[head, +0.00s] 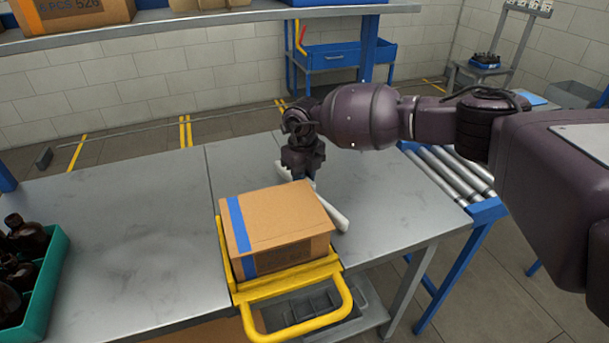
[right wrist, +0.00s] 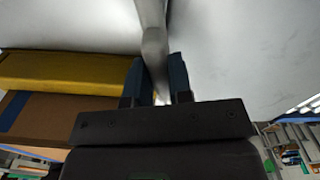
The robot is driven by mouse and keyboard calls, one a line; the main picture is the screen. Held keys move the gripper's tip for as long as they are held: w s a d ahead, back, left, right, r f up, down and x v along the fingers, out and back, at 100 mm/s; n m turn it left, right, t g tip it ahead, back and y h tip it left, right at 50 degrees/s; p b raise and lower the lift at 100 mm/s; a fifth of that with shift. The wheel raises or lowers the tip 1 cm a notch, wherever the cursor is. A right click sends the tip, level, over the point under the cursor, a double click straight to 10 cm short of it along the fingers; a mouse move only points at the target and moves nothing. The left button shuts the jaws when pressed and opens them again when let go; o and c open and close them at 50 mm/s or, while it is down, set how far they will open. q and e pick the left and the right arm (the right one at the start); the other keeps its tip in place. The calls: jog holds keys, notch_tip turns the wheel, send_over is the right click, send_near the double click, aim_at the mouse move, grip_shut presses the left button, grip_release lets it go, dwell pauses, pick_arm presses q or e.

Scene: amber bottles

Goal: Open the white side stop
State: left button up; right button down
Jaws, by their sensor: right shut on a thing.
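The white side stop (head: 341,219) is a pale bar on the grey table, running along the right side of the cardboard box (head: 275,225). My right gripper (head: 309,179) reaches down just behind the box and is shut on the bar. In the right wrist view the bar (right wrist: 153,45) passes between the two dark fingertips (right wrist: 157,75). The gripper and box hide part of the bar in the head view. My left gripper is not in view.
The box with a blue stripe sits in a yellow frame with a loop handle (head: 345,305) at the table's front edge. A green crate (head: 50,285) of amber bottles stands at the left. A roller conveyor (head: 445,172) lies at the right. The table's left middle (head: 130,230) is clear.

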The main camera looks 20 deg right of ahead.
jog(key=shift+s+a+n, duration=0.1)
jog(key=shift+n, duration=0.9)
jog(key=shift+s+a+n, duration=0.1)
jog(key=shift+n, duration=0.9)
jog(key=c, duration=1)
grip_release()
